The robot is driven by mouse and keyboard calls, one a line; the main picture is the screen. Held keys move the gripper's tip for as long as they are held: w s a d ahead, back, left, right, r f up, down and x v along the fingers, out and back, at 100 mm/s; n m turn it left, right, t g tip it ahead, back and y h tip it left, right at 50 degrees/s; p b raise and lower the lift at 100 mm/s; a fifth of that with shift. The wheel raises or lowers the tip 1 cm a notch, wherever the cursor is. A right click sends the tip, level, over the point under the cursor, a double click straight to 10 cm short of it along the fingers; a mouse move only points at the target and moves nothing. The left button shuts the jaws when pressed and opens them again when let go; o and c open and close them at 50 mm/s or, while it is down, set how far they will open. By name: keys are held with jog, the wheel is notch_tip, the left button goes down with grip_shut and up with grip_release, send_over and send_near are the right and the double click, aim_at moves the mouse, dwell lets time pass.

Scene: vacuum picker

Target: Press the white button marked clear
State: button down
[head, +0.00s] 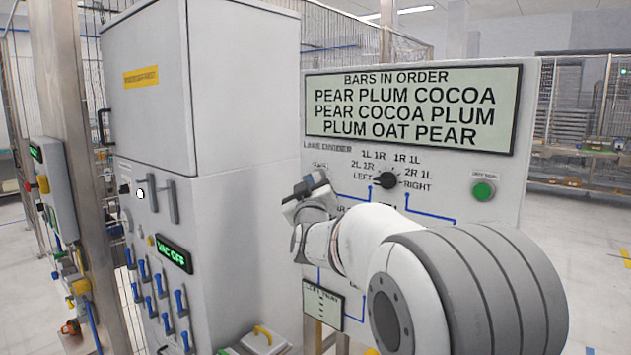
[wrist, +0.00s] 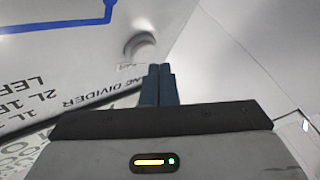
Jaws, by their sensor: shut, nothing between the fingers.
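A round white button (wrist: 140,46) shows in the wrist view on the pale panel, with a small label beside it that I cannot read. My gripper (wrist: 160,70) is shut and empty, its two dark fingertips together just below and right of the button in that view. I cannot tell if they touch it. In the head view my gripper (head: 317,180) is in front of the left part of the panel (head: 520,190), below the words "LANE DIVIDER".
The panel has a display (head: 412,108) listing bars, a black lane knob (head: 385,180) and a green button (head: 483,191). A tall grey cabinet (head: 245,85) stands close on the left, with a "VAC OFF" display (head: 174,253) and blue levers. Blue lines run across the panel.

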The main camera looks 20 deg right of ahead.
jog(key=shift+a, duration=0.1)
jog(key=s+a, duration=0.1)
jog(key=a, duration=0.1)
jog(key=s+a+b, duration=0.1)
jog(key=s+a, duration=0.1)
dwell(0.6)
jog(key=shift+f, duration=0.1)
dwell(0.4)
jog(key=s+f+m+g+y, duration=0.1)
jog(key=s+f+g+y, duration=0.4)
jog(key=s+f+g, duration=1.3)
jog(key=s+f+m, duration=0.1)
jog(key=s+f, duration=0.4)
jog(key=s, duration=0.4)
jog(key=s+d+f+m+h, duration=0.1)
jog(key=s+f, duration=0.5)
jog(key=s, duration=0.3)
jog(key=shift+f, duration=0.15)
jog(key=c, duration=2.1)
grip_release()
jog(key=shift+c, duration=0.2)
